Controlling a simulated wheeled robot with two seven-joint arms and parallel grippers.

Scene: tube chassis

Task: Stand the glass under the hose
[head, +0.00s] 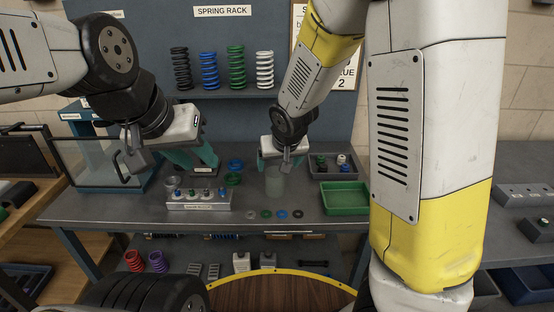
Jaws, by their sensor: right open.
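A translucent grey glass (275,184) stands upright on the grey workbench, right of the middle. My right gripper (281,163) is directly above and around its upper part, with its teal fingers open; whether they touch the glass cannot be told. My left gripper (194,160) points down over the bench behind the small labelled block; its teal fingers are partly hidden by its own body, and nothing is clearly held. I cannot make out a hose; my arms cover parts of the back.
A grey block (199,200) with several small knobs stands left of the glass. Small rings (281,213) lie in front of it. A green tray (345,198) is to the right, a clear tank (95,165) to the left. A spring rack (222,93) hangs behind.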

